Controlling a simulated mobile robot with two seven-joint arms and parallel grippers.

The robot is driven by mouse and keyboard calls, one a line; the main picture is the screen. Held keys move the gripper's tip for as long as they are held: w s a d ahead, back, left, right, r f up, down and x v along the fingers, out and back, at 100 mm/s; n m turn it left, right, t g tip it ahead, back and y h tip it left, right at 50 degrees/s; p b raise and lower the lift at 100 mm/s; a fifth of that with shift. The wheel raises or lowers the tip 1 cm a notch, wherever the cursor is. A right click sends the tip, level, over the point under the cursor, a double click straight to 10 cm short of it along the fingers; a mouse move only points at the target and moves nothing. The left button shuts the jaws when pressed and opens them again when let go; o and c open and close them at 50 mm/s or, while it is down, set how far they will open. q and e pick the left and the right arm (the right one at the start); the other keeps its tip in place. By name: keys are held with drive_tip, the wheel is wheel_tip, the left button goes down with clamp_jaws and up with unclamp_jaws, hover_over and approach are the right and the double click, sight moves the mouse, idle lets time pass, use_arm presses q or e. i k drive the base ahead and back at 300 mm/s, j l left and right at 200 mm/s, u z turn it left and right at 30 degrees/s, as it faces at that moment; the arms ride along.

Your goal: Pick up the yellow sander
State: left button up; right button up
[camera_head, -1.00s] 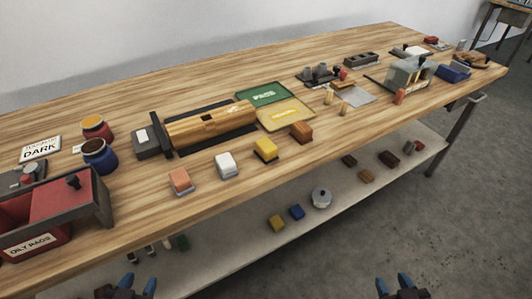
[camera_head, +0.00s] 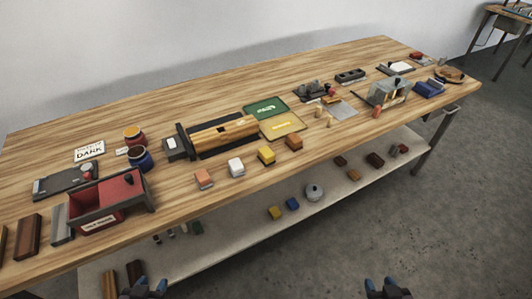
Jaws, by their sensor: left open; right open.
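The yellow sander (camera_head: 266,156) is a small yellow block with a dark base. It sits near the front edge of the wooden workbench (camera_head: 330,70), between a white block (camera_head: 236,167) and an orange-brown block (camera_head: 294,142). My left gripper (camera_head: 144,287) is open and empty at the bottom edge of the view, well short of the bench. My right gripper (camera_head: 388,287) is open and empty at the bottom right, over the floor. Both are far from the sander, and only their blue-tipped fingers show.
A salmon block (camera_head: 204,178) stands left of the white one. Behind the row are a wooden cylinder in a holder (camera_head: 223,130), a green tray (camera_head: 258,104) and a yellow tray (camera_head: 296,123). A red bin (camera_head: 90,217) is at left. Another yellow block (camera_head: 274,213) lies on the lower shelf.

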sight(267, 157)
drive_tip(key=i+l+u, duration=0.2)
drive_tip(key=l, duration=0.15)
drive_tip(key=i+l+u, duration=0.15)
drive_tip(key=l, duration=0.25)
drive_tip(key=l+u, duration=0.2)
drive_tip(key=l, duration=0.2)
drive_tip(key=i+l+u, duration=0.15)
drive_tip(key=l, duration=0.3)
